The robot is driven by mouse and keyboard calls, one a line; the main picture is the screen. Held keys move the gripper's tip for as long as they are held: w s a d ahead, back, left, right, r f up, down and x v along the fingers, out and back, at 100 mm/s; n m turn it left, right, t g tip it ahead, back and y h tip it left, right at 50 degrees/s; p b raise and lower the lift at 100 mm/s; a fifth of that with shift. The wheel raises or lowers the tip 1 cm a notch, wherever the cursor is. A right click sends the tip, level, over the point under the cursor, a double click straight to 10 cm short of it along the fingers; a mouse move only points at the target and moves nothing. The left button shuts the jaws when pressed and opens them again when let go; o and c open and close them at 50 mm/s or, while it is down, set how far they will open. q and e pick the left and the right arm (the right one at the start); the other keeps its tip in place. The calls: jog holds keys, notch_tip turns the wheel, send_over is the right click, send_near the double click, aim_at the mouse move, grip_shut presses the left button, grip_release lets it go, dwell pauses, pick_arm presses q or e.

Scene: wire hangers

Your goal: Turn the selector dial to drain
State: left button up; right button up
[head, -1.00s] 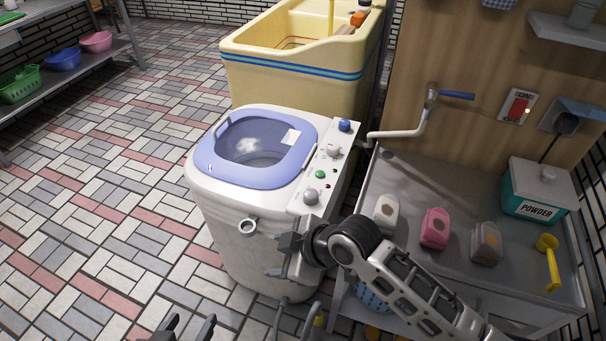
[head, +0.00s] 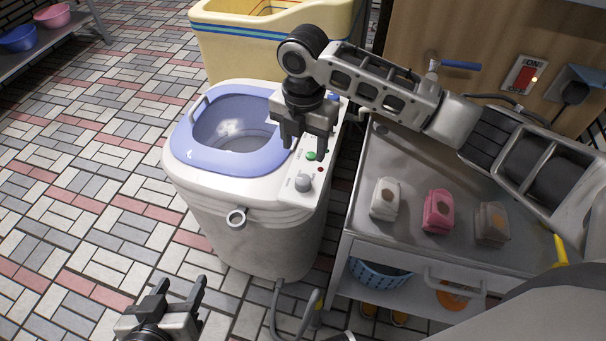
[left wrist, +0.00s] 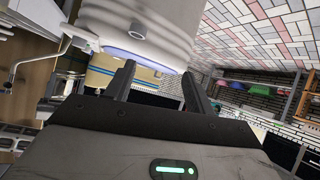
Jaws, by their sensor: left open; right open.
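The white washing machine (head: 255,235) has a blue-violet lid rim (head: 190,150) and a control panel along its right side. A grey dial (head: 303,182) is at the panel's near end, with a green button (head: 311,156) behind it. My right gripper (head: 303,148) points down, open, over the panel. It hides the white dial and part of the panel; I cannot tell if it touches anything. Panel lettering is too small to read. My left gripper (head: 181,286) is open and empty, low in front of the machine. Its fingers show in the left wrist view (left wrist: 158,85), below the machine's white body (left wrist: 150,35).
A metal cart (head: 395,160) stands right of the machine, with white (head: 386,198), pink (head: 438,210) and brown (head: 491,222) packs on it. A yellow tub (head: 230,50) stands behind. A grey hose (head: 282,315) runs at the machine's foot. The tiled floor at left is clear.

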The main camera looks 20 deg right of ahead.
aim_at(303, 179)
notch_tip(303, 179, down, 11)
jog(key=shift+r+b, duration=0.15)
jog(key=shift+b, duration=0.4)
jog(key=c, duration=1)
